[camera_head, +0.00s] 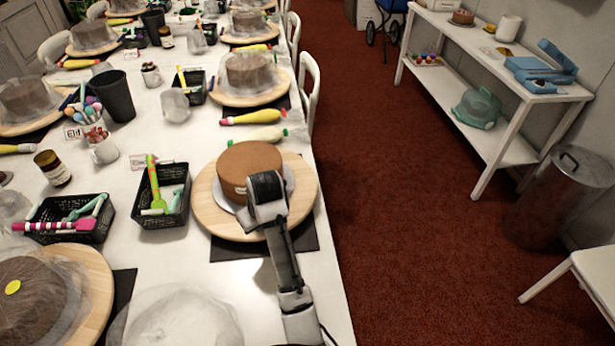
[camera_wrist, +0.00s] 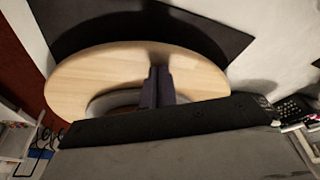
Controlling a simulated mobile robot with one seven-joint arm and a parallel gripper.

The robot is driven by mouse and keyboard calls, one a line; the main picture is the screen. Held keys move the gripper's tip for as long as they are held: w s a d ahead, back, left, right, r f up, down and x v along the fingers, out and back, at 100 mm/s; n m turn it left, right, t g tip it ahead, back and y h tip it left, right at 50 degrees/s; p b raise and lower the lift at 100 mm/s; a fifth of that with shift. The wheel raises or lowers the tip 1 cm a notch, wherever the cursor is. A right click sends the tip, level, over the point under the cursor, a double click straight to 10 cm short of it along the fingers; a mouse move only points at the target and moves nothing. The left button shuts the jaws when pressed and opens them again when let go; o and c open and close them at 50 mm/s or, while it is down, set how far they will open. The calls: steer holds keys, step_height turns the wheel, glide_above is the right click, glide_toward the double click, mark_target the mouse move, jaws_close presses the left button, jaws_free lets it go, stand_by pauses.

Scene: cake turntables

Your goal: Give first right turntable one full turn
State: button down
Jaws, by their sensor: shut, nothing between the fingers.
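The first right turntable (camera_head: 229,222) is a round pale wooden disc near the right edge of the long white table. A brown cake (camera_head: 245,160) stands on it on a silvery round board. In the wrist view the wooden disc (camera_wrist: 85,78) fills the middle. My gripper (camera_wrist: 158,76) is shut and empty, its dark fingers together over the wooden disc. I cannot tell whether the tips touch the wood. In the head view my arm comes in from below, its wrist in front of the cake; the fingertips are hidden there.
A dark mat (camera_head: 300,243) lies under the turntable. A black basket (camera_head: 162,192) with tools is to its left, and a yellow-pink piping bag (camera_head: 251,117) lies behind it. A clear plastic cover (camera_head: 180,318) is in front. Red carpet (camera_head: 400,220) is open to the right.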

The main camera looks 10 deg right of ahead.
steer(key=shift+w+d, duration=0.1)
steer(key=shift+d, duration=1.4)
steer(key=shift+w+d, duration=0.45)
steer(key=shift+d, duration=0.5)
steer(key=shift+w+d, duration=0.5)
steer(key=shift+d, duration=0.45)
steer(key=shift+w+d, duration=0.45)
steer(key=shift+d, duration=0.5)
steer(key=shift+r, duration=0.1)
